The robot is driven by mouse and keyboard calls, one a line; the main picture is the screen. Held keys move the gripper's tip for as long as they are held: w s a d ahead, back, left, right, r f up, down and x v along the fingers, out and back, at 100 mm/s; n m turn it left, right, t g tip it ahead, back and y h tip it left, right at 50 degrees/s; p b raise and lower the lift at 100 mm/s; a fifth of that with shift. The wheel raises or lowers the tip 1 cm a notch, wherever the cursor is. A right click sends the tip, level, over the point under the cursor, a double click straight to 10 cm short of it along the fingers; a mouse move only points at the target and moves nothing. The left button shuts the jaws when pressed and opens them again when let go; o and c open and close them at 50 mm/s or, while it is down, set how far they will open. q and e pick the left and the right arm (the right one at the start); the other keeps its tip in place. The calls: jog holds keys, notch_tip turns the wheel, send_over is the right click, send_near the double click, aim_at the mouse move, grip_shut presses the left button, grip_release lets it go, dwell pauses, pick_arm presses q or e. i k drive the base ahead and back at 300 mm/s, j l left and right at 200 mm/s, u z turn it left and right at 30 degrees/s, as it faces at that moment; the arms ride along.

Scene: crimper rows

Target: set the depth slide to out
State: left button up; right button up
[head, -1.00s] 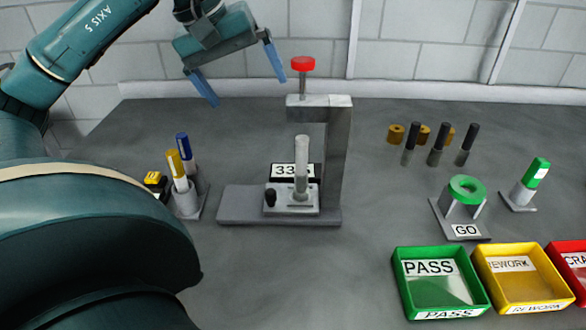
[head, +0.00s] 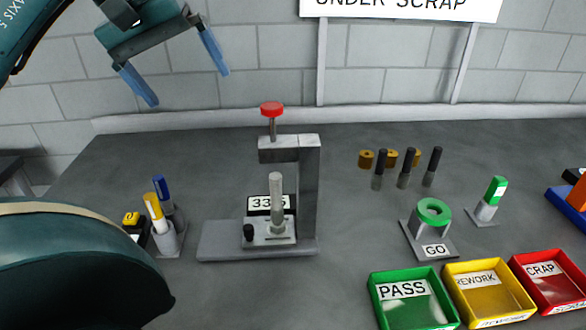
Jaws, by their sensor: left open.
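The grey C-shaped press stand (head: 308,195) with a red knob (head: 271,109) on top stands in the middle of the table. On its base is a light plate (head: 270,238) with a short black knob (head: 248,232) at the left and a pale upright post (head: 276,200). This plate may be the depth slide; no label names it. A card (head: 257,203) behind the post is partly covered, its number not fully readable. My left gripper (head: 190,88) is open and empty, up and left of the red knob, touching nothing. My right gripper is not in view.
Marker-like pens in holders (head: 165,237) stand left of the press, near my arm. Dark pins (head: 405,168), brass pieces (head: 366,159) and a green GO ring (head: 433,211) are at right. Green PASS (head: 410,316), yellow (head: 490,309) and red (head: 550,299) trays line the front right.

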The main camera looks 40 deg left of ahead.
aim_at(258, 234)
jog(key=k+l, duration=0.2)
jog(key=l, duration=0.2)
jog(key=k+l, duration=0.2)
jog(key=l, duration=0.2)
jog(key=k+l, duration=0.25)
jog(key=l, duration=0.15)
